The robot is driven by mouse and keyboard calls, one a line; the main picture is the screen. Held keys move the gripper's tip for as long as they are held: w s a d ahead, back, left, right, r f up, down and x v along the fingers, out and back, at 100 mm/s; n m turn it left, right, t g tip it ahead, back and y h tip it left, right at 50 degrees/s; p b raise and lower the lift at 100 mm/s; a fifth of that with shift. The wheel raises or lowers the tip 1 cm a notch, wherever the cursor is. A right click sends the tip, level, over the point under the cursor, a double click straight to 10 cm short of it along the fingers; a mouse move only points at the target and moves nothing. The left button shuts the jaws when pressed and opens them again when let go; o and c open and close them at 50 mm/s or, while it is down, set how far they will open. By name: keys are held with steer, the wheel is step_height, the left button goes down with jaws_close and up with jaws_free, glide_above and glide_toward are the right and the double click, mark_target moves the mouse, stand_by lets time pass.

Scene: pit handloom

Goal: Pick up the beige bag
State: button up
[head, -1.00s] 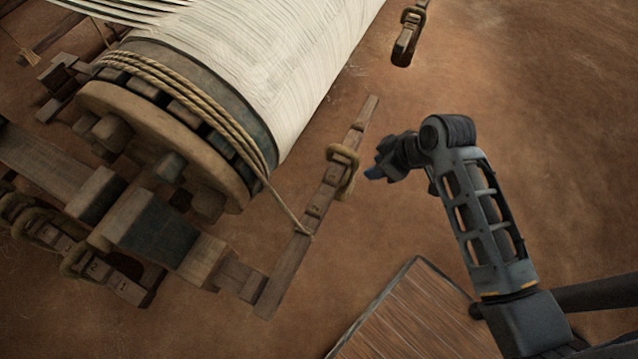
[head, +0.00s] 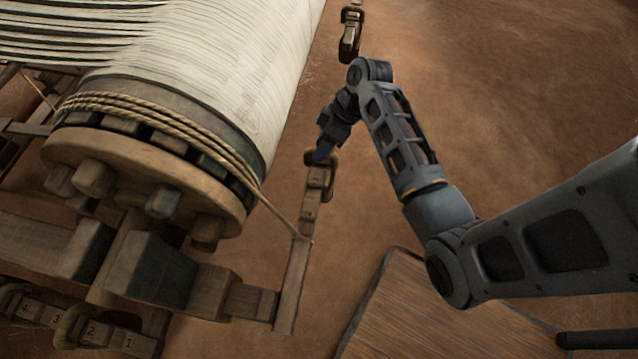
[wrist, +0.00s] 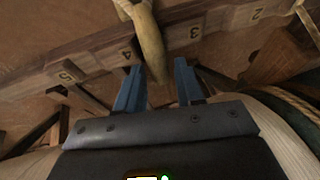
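I make out no plain bag in either view.
The cloth roll (head: 225,75) with its wooden end disc (head: 140,175) and wound rope (head: 175,122) stands left of my gripper. A wooden board (head: 430,310) lies at the bottom. Bare earth floor is at the right.

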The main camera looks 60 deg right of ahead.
steer(key=shift+x, duration=1.3)
steer(key=shift+c, duration=0.4)
jaws_close()
